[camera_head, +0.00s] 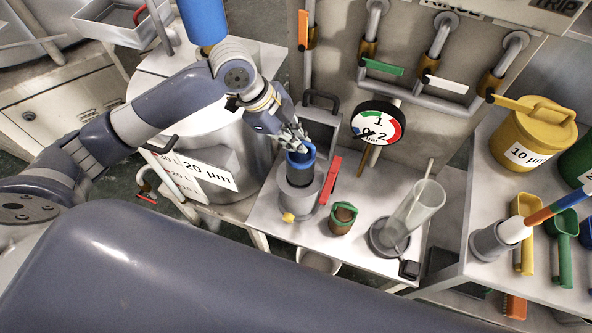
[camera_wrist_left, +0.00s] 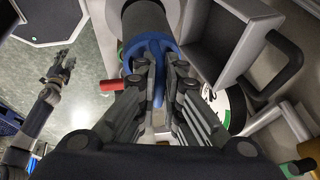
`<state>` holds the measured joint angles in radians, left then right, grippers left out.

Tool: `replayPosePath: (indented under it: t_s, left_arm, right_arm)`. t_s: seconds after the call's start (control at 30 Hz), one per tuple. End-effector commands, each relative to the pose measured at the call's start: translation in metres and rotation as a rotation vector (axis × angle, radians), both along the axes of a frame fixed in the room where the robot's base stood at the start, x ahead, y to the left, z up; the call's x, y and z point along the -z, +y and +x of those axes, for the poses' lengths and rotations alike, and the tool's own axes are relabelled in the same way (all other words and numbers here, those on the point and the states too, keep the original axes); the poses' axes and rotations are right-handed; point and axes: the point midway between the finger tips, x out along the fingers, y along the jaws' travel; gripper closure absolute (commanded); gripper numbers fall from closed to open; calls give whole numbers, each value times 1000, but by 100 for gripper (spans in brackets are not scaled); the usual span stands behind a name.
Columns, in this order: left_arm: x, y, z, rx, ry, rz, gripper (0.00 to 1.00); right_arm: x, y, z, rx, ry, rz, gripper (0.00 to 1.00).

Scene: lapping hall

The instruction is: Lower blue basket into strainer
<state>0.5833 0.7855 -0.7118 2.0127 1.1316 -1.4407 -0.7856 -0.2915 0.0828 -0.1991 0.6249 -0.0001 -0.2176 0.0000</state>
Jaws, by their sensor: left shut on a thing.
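The blue basket (camera_head: 300,158) has a blue rim over a dark cylindrical body. The grey cylindrical strainer (camera_head: 298,200) stands upright on the bench directly below. The dark body appears to reach the strainer's mouth; how deep it goes is hidden. In the left wrist view, the blue rim (camera_wrist_left: 172,48) lies at the fingertips (camera_wrist_left: 160,65), with the dark body beyond it. My right gripper (camera_wrist_left: 62,62) shows small at the left of that view, away from the basket; its fingers are too small to judge.
A red lever (camera_head: 331,180) stands just right of the strainer. A small green-and-brown cup (camera_head: 343,217) and a clear glass cylinder (camera_head: 414,212) stand farther right. A round gauge (camera_head: 378,127) and a black handle (camera_head: 321,100) are behind. A large 20 µm drum (camera_head: 215,140) is left.

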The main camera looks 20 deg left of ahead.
Motion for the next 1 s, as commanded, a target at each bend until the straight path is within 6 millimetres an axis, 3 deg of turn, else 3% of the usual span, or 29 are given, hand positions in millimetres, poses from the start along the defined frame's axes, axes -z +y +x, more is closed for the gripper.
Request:
replayPosePath:
  t_s: [0.1,0.3,0.53,0.73,1.0]
  left_arm:
    - [32,-1,-1,-1,5,-2,100]
    - [69,-1,0,-1,0,-1,100]
    - [86,-1,0,-1,-1,-1,100]
    - [114,-1,0,-1,0,-1,100]
    - [117,0,0,0,-3,0,100]
  right_arm:
    - [-1,1,-9,0,14,1,60]
    - [-3,5,-17,1,25,4,60]
    - [-3,5,-15,0,23,5,60]
    - [-5,5,-12,0,18,5,60]
    - [-5,4,-10,0,15,4,60]
